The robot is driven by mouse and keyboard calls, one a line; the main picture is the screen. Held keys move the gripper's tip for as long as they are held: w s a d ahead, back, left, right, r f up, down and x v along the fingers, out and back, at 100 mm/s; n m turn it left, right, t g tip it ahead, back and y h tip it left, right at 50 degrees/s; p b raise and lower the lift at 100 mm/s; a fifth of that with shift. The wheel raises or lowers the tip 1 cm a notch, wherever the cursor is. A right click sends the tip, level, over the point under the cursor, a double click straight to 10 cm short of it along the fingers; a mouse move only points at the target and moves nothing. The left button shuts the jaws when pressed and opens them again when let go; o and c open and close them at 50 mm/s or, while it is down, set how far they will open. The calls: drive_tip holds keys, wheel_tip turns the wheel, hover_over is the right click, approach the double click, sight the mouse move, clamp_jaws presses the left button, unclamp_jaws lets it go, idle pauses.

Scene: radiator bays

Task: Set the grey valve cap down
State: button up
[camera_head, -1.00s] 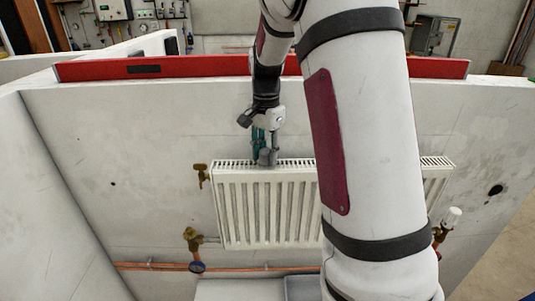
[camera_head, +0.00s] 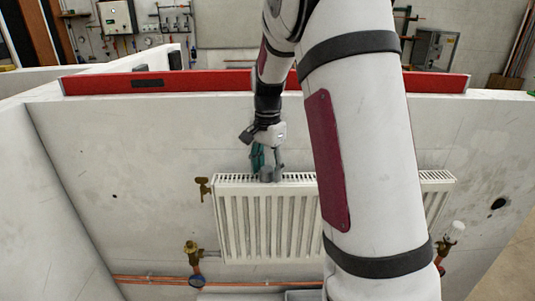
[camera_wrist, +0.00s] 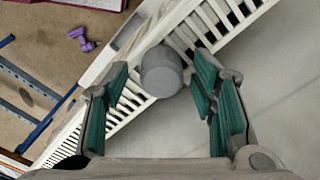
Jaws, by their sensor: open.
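The grey valve cap (camera_wrist: 161,70) is a short round cylinder. In the wrist view it sits over the slotted top of the white radiator (camera_wrist: 127,98), between my fingertips. My gripper (camera_wrist: 160,88) is open, with teal pads on both sides of the cap and gaps showing beside it. In the head view my gripper (camera_head: 262,160) points down at the radiator's top edge, left of my arm. The cap (camera_head: 267,174) shows there as a small grey shape at the top grille. Its underside is hidden, so full contact with the grille is hard to tell.
A brass valve (camera_head: 203,187) stands at the radiator's upper left, and another valve (camera_head: 192,252) is lower left. A white-headed valve (camera_head: 452,236) is at the right. A red rail (camera_head: 210,82) tops the wall behind. A purple object (camera_wrist: 82,38) lies beyond the radiator in the wrist view.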

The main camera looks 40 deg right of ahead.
sight(267, 168)
wheel_tip(267, 168, up, 10)
drive_tip(key=b, duration=0.2)
drive_tip(key=s+a+r+n+t, duration=0.1)
drive_tip(key=s+a+r+n, duration=0.2)
drive_tip(key=s+a+r, duration=0.15)
drive_tip(key=s+a+f+n+t, duration=0.2)
drive_tip(key=s+a+n, duration=0.4)
drive_tip(key=s, duration=0.2)
drive_tip(key=s+a+f+n+t, duration=0.2)
drive_tip(key=s+a+n, duration=0.4)
drive_tip(key=s+a, duration=0.1)
drive_tip(key=shift+s+a+f+n+t, duration=0.15)
drive_tip(key=shift+s+a+n+t, duration=0.2)
drive_tip(key=shift+s, duration=0.4)
